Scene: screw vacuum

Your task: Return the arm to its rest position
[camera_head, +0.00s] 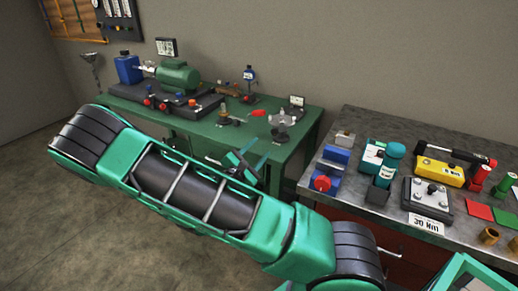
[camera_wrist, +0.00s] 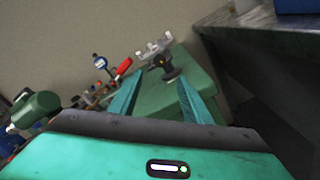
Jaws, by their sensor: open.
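My teal-and-black arm stretches across the middle of the head view, from upper left to lower right. My gripper (camera_wrist: 160,76) shows in the wrist view as two teal fingers spread apart, with nothing held between them. Beyond the fingers are the green table (camera_wrist: 146,108) and a metal fixture with a dark round base (camera_wrist: 170,72). In the head view, teal finger parts show behind the arm by the front edge of the green table (camera_head: 225,140); the rest of the gripper is hidden there.
Bare floor (camera_head: 60,230) lies at left.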

